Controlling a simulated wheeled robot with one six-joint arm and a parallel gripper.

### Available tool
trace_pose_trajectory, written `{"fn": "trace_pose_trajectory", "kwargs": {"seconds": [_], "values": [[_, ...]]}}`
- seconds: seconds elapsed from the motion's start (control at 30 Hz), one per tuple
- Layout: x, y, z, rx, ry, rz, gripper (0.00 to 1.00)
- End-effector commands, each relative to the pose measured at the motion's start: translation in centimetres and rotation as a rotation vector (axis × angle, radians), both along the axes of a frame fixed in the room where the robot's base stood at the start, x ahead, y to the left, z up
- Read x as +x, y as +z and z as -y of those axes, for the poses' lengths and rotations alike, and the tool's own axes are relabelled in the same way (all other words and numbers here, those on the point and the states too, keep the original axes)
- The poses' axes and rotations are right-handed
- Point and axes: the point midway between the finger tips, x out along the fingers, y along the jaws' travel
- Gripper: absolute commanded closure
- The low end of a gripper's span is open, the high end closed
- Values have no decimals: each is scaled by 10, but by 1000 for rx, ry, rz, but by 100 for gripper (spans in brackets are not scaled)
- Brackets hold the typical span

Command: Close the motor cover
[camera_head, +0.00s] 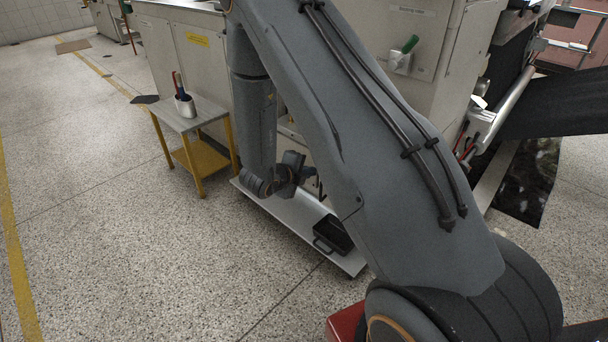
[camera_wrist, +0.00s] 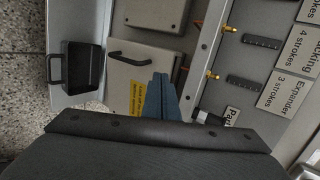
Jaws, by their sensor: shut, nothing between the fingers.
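In the wrist view a light grey panel with a black bar handle (camera_wrist: 131,60) and a yellow label (camera_wrist: 137,98) looks like the motor cover (camera_wrist: 141,76). I cannot tell clearly whether it stands open. My gripper's blue-grey fingers (camera_wrist: 165,84) are together and empty, in front of the panel's edge right of the label; whether they touch it is unclear. In the head view my gripper (camera_head: 306,172) is low beside the machine, and my arm hides most of the cover area.
A black open tray (camera_wrist: 78,69) lies on the pale low platform (camera_head: 283,212); it also shows in the head view (camera_head: 333,235). A side panel with brass fittings (camera_wrist: 213,75) stands right of the cover. A yellow-legged table (camera_head: 193,122) is at left. The speckled floor is open.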

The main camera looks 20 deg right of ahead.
Motion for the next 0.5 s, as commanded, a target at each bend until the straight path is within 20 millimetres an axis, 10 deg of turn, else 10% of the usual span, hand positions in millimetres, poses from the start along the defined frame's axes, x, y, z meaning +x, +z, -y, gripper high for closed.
{"fn": "trace_pose_trajectory", "kwargs": {"seconds": [0.5], "values": [[38,-22,62,1,-2,1,100]]}}
